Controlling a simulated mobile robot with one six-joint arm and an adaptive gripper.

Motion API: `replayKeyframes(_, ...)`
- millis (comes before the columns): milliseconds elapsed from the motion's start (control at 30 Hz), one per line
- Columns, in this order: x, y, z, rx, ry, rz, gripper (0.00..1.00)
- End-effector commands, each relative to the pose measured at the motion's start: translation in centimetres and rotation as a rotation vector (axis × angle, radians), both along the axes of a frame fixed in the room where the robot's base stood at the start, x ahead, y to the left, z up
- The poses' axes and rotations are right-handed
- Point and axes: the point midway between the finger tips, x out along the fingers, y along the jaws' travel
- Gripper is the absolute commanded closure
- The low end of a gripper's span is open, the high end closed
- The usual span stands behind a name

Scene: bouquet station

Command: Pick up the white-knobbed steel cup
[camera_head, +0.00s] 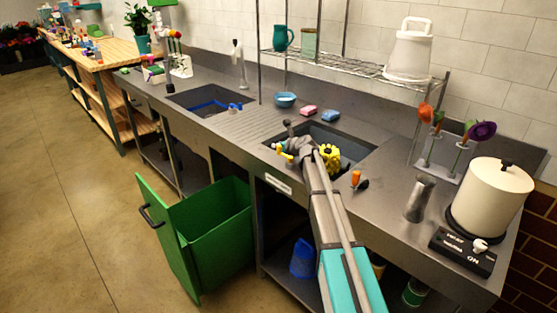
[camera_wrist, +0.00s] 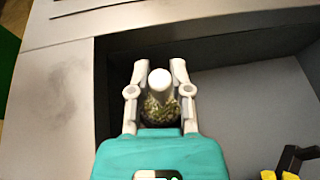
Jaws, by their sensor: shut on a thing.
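In the wrist view, my gripper (camera_wrist: 158,66) has its two pale fingers on either side of a thing with a round white knob (camera_wrist: 160,79). Its body below the knob looks speckled and partly shiny, and this appears to be the white-knobbed steel cup (camera_wrist: 159,107). My gripper is shut on it, at the corner of the dark sink. The cup's lower part is hidden by the teal gripper body. In the head view, my arm reaches over the left part of the right sink (camera_head: 355,148), and the held cup cannot be made out.
A yellow spiky thing (camera_head: 329,158) is in the right sink. A plain metal cylinder (camera_head: 420,198) stands on the counter near a white pot (camera_head: 490,197). An open green bin (camera_head: 215,230) is below.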

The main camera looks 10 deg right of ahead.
Motion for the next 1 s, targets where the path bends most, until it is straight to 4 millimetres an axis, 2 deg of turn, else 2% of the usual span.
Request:
replayKeyframes(567,0.0,0.0,0.5,0.000,0.000,0.000,1.00)
replayKeyframes(767,0.0,0.0,1.7,0.000,0.000,0.000,1.00)
replayKeyframes(1000,0.0,0.0,4.0,0.000,0.000,0.000,1.00)
